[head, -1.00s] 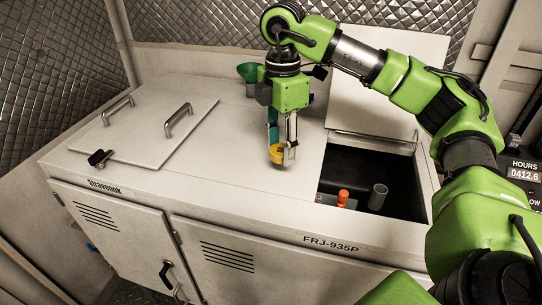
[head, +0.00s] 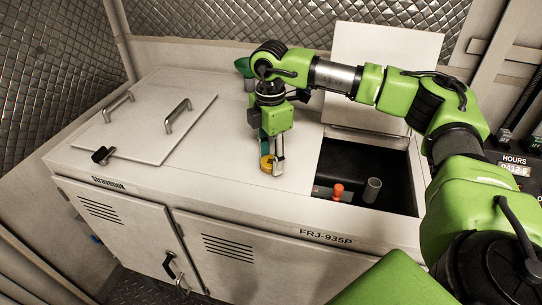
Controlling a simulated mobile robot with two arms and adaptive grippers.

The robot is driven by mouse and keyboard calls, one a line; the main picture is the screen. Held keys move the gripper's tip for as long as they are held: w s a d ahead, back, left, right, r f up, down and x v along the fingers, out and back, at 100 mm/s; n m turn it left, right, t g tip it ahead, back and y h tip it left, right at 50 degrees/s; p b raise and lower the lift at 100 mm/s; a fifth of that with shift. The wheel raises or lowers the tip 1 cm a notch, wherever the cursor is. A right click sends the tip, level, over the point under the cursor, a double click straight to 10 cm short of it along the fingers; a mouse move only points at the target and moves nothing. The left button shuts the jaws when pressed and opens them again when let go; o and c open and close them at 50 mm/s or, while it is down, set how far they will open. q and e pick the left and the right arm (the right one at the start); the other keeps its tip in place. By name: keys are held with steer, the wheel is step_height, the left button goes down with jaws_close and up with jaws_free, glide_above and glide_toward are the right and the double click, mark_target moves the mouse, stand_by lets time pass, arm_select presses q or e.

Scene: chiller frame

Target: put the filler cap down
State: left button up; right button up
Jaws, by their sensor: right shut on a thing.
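The yellow filler cap (head: 265,163) is held in my right gripper (head: 272,168), which points straight down over the white cabinet top (head: 225,165). The gripper's fingers are shut on the cap and partly cover it. The cap is at or just above the bare top, left of the open hatch (head: 330,160); I cannot tell whether it touches. A grey upright pipe (head: 372,190) stands inside the hatch. My left gripper is not in view.
An orange-topped part (head: 338,190) stands beside the pipe in the hatch. The hatch lid (head: 385,75) stands raised behind. A green funnel (head: 243,66) is at the back. A closed panel with handles (head: 150,125) lies left. The top around the cap is clear.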

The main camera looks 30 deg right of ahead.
mark_target(270, 161)
steer(key=o, duration=1)
steer(key=shift+r, duration=0.45)
step_height(270, 161, up, 11)
steer(key=b, duration=0.3)
steer(key=shift+r, duration=0.2)
steer(key=shift+f, duration=0.1)
